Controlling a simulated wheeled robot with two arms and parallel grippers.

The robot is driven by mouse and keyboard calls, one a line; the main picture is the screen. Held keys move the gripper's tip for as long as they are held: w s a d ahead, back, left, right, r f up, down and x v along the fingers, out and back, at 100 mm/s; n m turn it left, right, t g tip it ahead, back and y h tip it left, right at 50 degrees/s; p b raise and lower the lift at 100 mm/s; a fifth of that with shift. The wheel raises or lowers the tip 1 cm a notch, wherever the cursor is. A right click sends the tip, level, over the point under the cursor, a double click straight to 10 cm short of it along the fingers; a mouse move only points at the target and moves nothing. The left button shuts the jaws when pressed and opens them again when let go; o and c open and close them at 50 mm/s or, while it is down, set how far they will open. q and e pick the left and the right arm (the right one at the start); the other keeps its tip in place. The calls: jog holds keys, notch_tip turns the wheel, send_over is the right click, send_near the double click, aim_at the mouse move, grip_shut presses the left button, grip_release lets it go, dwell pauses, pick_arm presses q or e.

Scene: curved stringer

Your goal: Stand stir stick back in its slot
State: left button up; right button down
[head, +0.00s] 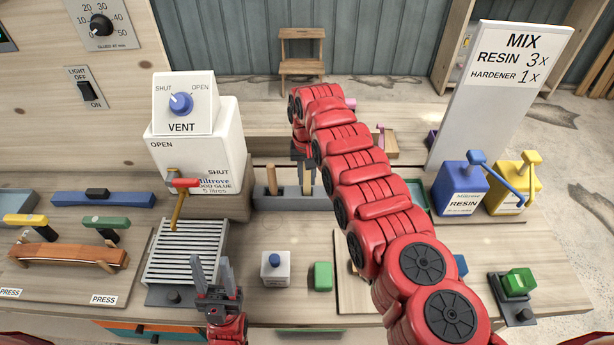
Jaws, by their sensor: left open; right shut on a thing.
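A grey slotted holder (268,203) stands near the back middle of the bench. One wooden stick (272,180) stands upright in its left part. A second wooden stick (307,183) is upright at the holder's right part, below my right gripper (304,160). The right gripper is shut on this stick's upper part. I cannot tell whether its lower end is inside a slot or just behind or above it. My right arm hides part of the area to the right. My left gripper (211,268) is open and empty at the front, beside the slatted rack.
A white glue tank (196,150) with a red-handled tap stands left of the holder, above a slatted rack (185,250). A small white bottle (275,268) and green block (323,276) sit in front. Resin (460,188) and hardener (512,185) pumps stand right.

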jog(key=shift+f+b, duration=1.35)
jog(key=shift+f, duration=0.05)
jog(key=shift+c, duration=0.4)
grip_release()
jog(key=shift+r, duration=0.1)
notch_tip(320, 180, up, 9)
jog(key=p, duration=0.6)
dwell(0.5)
